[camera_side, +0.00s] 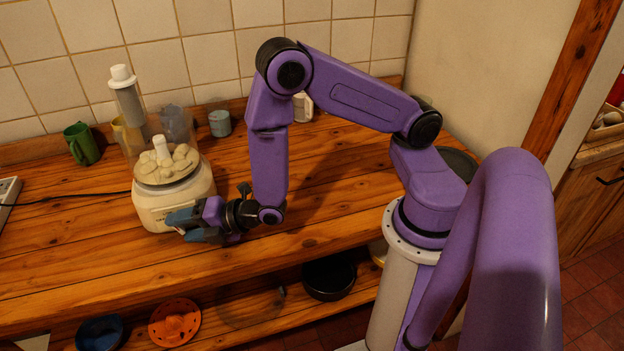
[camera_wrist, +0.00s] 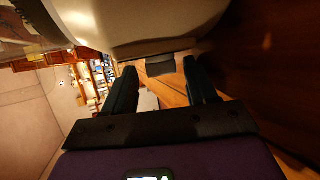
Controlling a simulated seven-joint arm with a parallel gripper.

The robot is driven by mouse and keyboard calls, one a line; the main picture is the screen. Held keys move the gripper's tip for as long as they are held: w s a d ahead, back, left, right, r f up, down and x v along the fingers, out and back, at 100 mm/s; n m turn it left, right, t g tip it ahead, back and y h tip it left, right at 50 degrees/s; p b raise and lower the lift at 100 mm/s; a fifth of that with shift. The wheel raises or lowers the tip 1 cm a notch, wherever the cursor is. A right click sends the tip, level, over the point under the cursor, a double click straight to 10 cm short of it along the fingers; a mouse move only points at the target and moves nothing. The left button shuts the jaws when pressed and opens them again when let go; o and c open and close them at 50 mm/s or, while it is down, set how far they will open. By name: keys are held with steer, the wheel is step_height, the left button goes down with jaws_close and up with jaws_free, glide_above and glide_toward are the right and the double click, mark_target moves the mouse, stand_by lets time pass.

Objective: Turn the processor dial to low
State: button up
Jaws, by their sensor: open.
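In the wrist view the cream base (camera_wrist: 135,28) fills the top, and the open fingers (camera_wrist: 160,75) stand either side of a small dark block (camera_wrist: 160,66), apparently the dial. I see gaps between the block and both fingers. The dial's setting cannot be read, and my gripper hides part of the base front in the side view.
A green mug (camera_side: 82,145), a blue-grey cup (camera_side: 220,123) and a white mug (camera_side: 302,107) stand along the tiled wall. An orange colander (camera_side: 174,322) and dark pan (camera_side: 330,278) sit on the lower shelf.

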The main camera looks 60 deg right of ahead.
steer(key=shift+a+r+n+g+h, duration=0.1)
steer(key=shift+r+n+g+h, duration=0.1)
steer(key=shift+g+h, duration=0.4)
steer(key=shift+r+n+g+h, duration=0.15)
steer(key=shift+g+h, duration=0.25)
steer(key=shift+g, duration=0.4)
steer(key=shift+w+a+r+n+g+h, duration=0.15)
steer(key=shift+n+g+h, duration=0.1)
steer(key=shift+g+h, duration=0.25)
steer(key=shift+w+a+f+n+g+h, duration=0.1)
steer(key=shift+n+g+h, duration=0.1)
steer(key=shift+g+h, duration=0.3)
steer(key=shift+g, duration=0.3)
steer(key=shift+r, duration=0.2)
steer(key=a+v, duration=0.1)
steer(key=v, duration=1.6)
steer(key=s+d+m+g, duration=0.3)
steer(key=s+d+m, duration=0.2)
steer(key=s, duration=0.3)
steer(key=s+d+m+g, duration=0.3)
steer(key=s+d+m, duration=0.3)
steer(key=s+m, duration=0.1)
steer(key=shift+s+d+g+h, duration=0.15)
steer(key=shift+s+g+h, duration=0.25)
steer(key=shift+s, duration=0.3)
steer(key=shift+f, duration=0.1)
